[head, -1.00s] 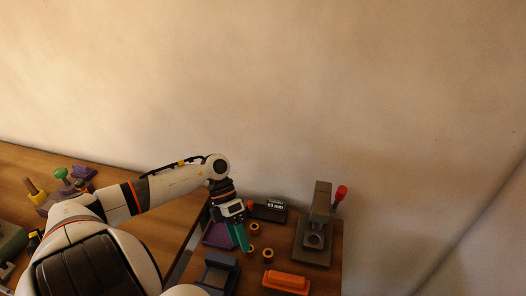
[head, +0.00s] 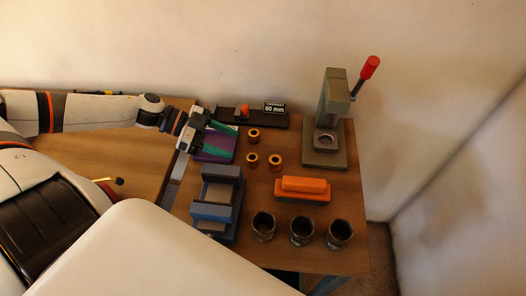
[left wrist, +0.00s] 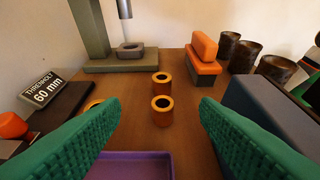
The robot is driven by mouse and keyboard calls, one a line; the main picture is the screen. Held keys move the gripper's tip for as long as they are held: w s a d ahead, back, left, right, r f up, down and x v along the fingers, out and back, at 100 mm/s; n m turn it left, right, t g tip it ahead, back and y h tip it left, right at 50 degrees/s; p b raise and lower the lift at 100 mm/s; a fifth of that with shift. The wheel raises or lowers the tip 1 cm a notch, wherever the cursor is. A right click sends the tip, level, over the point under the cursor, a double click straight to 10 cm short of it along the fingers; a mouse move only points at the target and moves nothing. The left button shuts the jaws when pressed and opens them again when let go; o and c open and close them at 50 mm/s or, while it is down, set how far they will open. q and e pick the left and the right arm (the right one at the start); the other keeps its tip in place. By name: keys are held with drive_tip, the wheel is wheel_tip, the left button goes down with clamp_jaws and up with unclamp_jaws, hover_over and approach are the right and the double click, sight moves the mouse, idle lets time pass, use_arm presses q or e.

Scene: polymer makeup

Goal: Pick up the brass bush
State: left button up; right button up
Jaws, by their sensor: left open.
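Three brass bushes, short rings with dark bores, stand upright on the table right of my left gripper in the head view: a back one (head: 254,135), a front left one (head: 252,159) and a front right one (head: 275,161). In the left wrist view, the front left bush (left wrist: 161,109) and front right bush (left wrist: 162,83) line up between the fingers; the back bush (left wrist: 93,103) is partly hidden by the left finger. My left gripper (head: 227,142), with green ribbed fingers, is open and empty over a purple tray (head: 214,153), apart from the bushes. My right gripper is out of view.
A press (head: 333,110) with a red-knobbed lever stands at the back right. An orange block (head: 302,189) and three dark cups (head: 301,231) sit in front of it. A blue-grey vise (head: 216,198) stands near my gripper. A "60 mm" sign (head: 274,107) is behind.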

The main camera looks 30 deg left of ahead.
use_arm(q)
drive_tip(key=shift+w+d+f, duration=0.15)
drive_tip(key=shift+d+f, duration=0.05)
drive_tip(key=shift+d, duration=0.15)
drive_tip(key=b, duration=0.2)
approach(274, 159)
drive_tip(key=x, duration=0.2)
drive_tip(key=shift+w+d+f, duration=0.1)
drive_tip(key=shift+w+f, duration=0.15)
drive_tip(key=shift+f, duration=0.15)
drive_tip(key=shift+w+d+f, duration=0.15)
drive_tip(key=shift+d+f, duration=0.05)
drive_tip(key=shift+d, duration=0.2)
drive_tip(key=x, duration=0.1)
drive_tip(key=p+x, duration=0.1)
drive_tip(key=x, duration=0.2)
drive_tip(key=shift+w+d+r+p, duration=0.2)
drive_tip(key=shift+d+p, duration=0.1)
drive_tip(key=shift+d, duration=0.15)
drive_tip(key=shift+d+f, duration=0.2)
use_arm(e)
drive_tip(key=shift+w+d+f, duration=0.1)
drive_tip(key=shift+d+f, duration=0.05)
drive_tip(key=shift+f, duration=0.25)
use_arm(q)
drive_tip(key=shift+c, duration=0.6)
drive_tip(key=c, duration=1)
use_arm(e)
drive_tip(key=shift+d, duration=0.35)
